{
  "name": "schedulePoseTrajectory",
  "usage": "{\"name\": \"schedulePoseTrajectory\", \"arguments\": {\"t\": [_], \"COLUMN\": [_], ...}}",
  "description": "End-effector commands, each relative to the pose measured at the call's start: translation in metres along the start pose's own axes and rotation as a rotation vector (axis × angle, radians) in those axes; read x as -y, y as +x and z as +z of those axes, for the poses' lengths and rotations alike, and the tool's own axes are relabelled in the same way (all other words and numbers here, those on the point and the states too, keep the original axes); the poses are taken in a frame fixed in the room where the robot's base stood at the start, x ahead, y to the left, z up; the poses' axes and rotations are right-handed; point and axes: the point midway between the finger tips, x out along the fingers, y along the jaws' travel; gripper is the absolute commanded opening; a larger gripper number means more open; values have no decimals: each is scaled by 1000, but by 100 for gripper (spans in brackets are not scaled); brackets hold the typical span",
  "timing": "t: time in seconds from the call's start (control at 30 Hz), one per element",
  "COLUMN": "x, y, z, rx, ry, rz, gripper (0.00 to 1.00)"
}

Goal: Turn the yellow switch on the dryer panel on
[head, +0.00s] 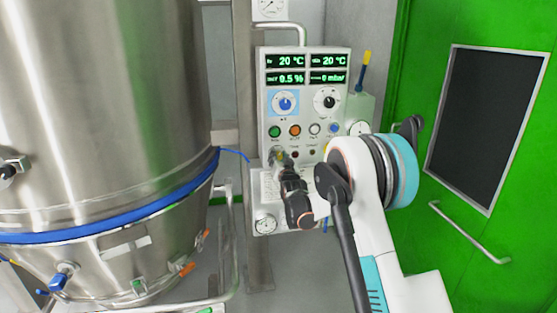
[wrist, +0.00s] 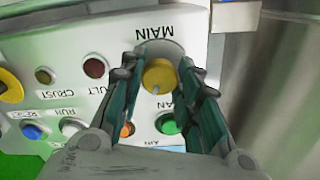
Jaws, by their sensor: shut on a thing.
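The yellow switch (wrist: 158,76) sits on the dryer panel (wrist: 65,55) at the MAIN label, which reads upside down in the wrist view. A pale pointer mark on the knob points toward the bottom of that view. My gripper (wrist: 161,72) has one finger on each side of the knob and is shut on it. In the head view my gripper (head: 281,162) is at the lower left of the dryer panel (head: 308,78) and hides most of the switch.
Green (wrist: 169,123) and orange (wrist: 127,129) buttons lie close to my fingers. A second yellow knob (wrist: 10,88) is at the wrist view's left edge. A large steel vessel (head: 110,110) stands left of the panel and a green door (head: 430,175) right.

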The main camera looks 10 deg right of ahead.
Motion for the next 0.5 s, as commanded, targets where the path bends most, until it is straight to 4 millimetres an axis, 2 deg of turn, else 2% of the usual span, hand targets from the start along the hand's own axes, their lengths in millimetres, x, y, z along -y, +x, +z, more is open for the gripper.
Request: {"name": "schedulePoseTrajectory", "arguments": {"t": [0.5], "x": [0], "y": [0], "z": [2], "rx": [3], "ry": [52], "rz": [1], "gripper": [6]}}
